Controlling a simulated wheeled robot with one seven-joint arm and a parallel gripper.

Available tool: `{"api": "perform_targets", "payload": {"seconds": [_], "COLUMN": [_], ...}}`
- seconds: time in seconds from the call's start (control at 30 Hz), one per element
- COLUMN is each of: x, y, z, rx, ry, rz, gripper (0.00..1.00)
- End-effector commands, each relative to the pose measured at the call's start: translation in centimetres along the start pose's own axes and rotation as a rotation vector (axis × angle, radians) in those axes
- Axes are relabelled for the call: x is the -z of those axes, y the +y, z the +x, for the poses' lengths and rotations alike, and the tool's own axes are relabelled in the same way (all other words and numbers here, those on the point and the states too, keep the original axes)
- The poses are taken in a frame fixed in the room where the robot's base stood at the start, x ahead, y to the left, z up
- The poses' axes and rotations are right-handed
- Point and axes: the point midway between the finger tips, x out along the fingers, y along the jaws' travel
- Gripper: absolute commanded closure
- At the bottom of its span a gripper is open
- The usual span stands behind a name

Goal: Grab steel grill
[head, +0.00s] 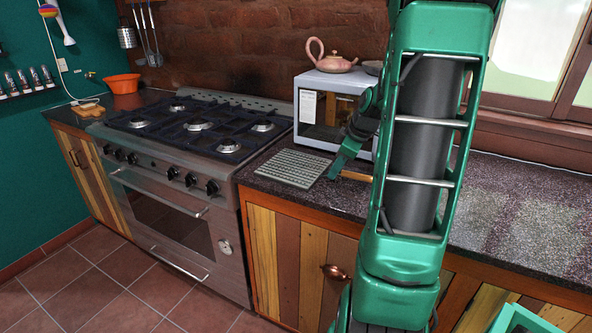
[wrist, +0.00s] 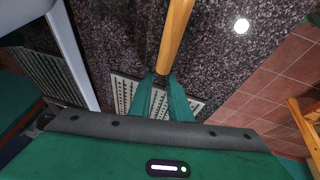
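The steel grill (head: 287,168) is a flat grey slotted rack lying on the dark counter between the stove and the microwave. In the wrist view the grill (wrist: 123,93) shows behind my fingers, partly hidden by them. My gripper (head: 333,174) is low over the counter, just right of the grill in the head view. In the wrist view my gripper's two green fingers (wrist: 161,77) stand a little apart, with grill slots showing around them. I cannot tell whether they touch the grill.
The microwave (head: 310,110), with a teapot (head: 333,56) on top, stands close behind my gripper. The stove (head: 190,150) is left of the grill. The counter at right (head: 530,210) is clear.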

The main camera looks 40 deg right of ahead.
Motion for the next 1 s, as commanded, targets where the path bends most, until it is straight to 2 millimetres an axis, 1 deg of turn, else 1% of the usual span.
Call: {"api": "perform_targets", "payload": {"seconds": [0.03,0.1,0.33,0.37,0.4,0.43,0.8,1.0], "x": [0.0,0.0,0.0,0.0,0.0,0.0,0.1,0.5], "y": [0.0,0.0,0.0,0.0,0.0,0.0,0.0,0.3], "z": [0.5,0.9,1.0,1.0,1.0,1.0,0.9,-0.1], "rx": [0.001,0.001,0.0,0.0,0.0,0.0,-0.002,-0.004], "ry": [0.0,0.0,0.0,0.0,0.0,0.0,0.001,0.001], "rz": [0.001,0.0,0.0,0.0,0.0,0.0,-0.001,-0.001], "gripper": [0.83,0.83,0.83,0.85,0.95,1.0,1.0,1.0]}}
